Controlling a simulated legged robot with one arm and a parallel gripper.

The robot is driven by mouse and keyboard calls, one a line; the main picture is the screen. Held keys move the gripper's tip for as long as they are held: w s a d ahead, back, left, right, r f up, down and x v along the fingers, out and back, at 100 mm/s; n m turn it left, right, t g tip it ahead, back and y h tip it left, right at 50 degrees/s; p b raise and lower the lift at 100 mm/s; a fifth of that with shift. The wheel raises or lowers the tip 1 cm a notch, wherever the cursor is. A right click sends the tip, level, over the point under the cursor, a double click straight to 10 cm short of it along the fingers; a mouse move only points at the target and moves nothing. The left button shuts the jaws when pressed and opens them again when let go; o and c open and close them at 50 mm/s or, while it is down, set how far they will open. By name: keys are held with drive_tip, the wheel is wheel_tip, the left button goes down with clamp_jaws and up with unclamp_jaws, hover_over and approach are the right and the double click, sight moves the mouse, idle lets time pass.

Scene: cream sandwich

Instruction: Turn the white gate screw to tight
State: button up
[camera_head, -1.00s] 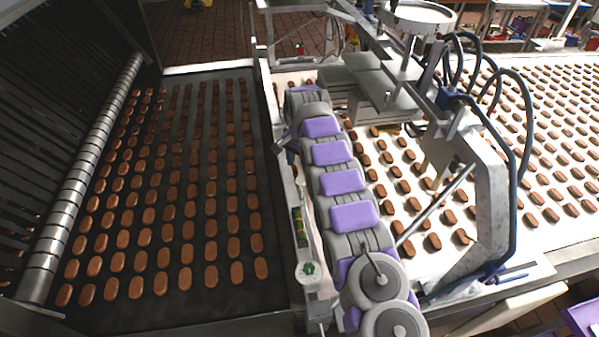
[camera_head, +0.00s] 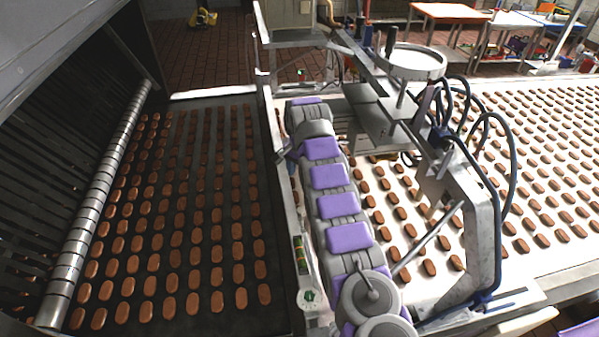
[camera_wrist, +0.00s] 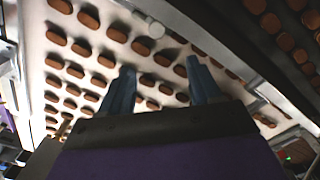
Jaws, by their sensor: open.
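My gripper (camera_wrist: 158,68) shows in the wrist view as two blue-grey fingers spread apart, with nothing between them. Beyond them is the pale belt with brown biscuits. A small whitish knob-like piece (camera_wrist: 154,28) sits at the top of the wrist view, past the fingertips and apart from them. I cannot tell whether it is the white gate screw. In the head view my purple and grey arm reaches away between the two belts, and its gripper end is hidden. A white round cap with a green centre (camera_head: 309,298) sits on the rail left of my arm.
A dark belt (camera_head: 225,308) with rows of biscuits lies left. A white belt (camera_head: 545,258) with biscuits lies right. A metal machine frame (camera_head: 482,225) with dark hoses and a round pan (camera_head: 411,62) stands close to the right of my arm.

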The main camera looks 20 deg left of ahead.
sight(302, 209)
idle(0.4)
drive_tip(key=f+n+b, duration=0.3)
drive_tip(key=f+n, duration=0.2)
drive_tip(key=n, duration=0.1)
drive_tip(key=f+n+b, duration=0.4)
drive_tip(key=f+n, duration=0.1)
drive_tip(key=f, duration=0.1)
drive_tip(key=f+n+b, duration=0.3)
drive_tip(key=f+n, duration=0.3)
drive_tip(key=shift+s+d+f+n, duration=0.1)
drive_tip(key=shift+s+d+n, duration=0.05)
drive_tip(key=shift+d+n, duration=0.15)
idle(0.5)
drive_tip(key=shift+c, duration=0.3)
drive_tip(key=c, duration=1)
